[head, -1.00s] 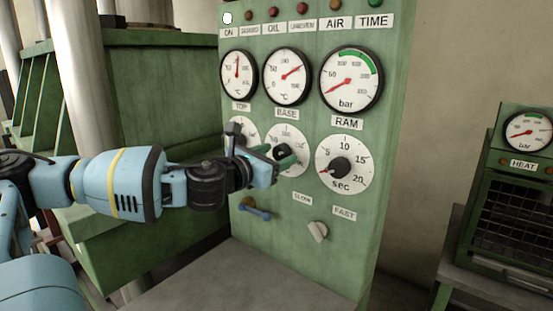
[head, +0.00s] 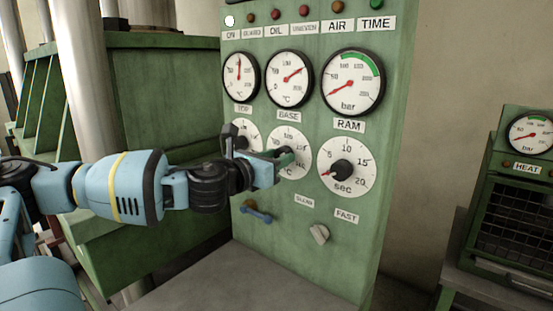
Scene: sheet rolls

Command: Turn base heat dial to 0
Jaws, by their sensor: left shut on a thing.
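The base heat dial (head: 298,139) is a white round scale on the green panel, below the BASE label (head: 289,116) and the base gauge (head: 289,79). My left gripper (head: 284,157) is at this dial, with its fingers shut on the dark knob at the middle. The fingers hide most of the knob, its pointer and the lower left of the scale. The base gauge needle is red and points to the upper right. My right gripper is not in view.
The top dial (head: 254,134) is close behind my gripper. The seconds dial (head: 342,171) is just to the right. A grey ledge (head: 245,280) lies under the panel.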

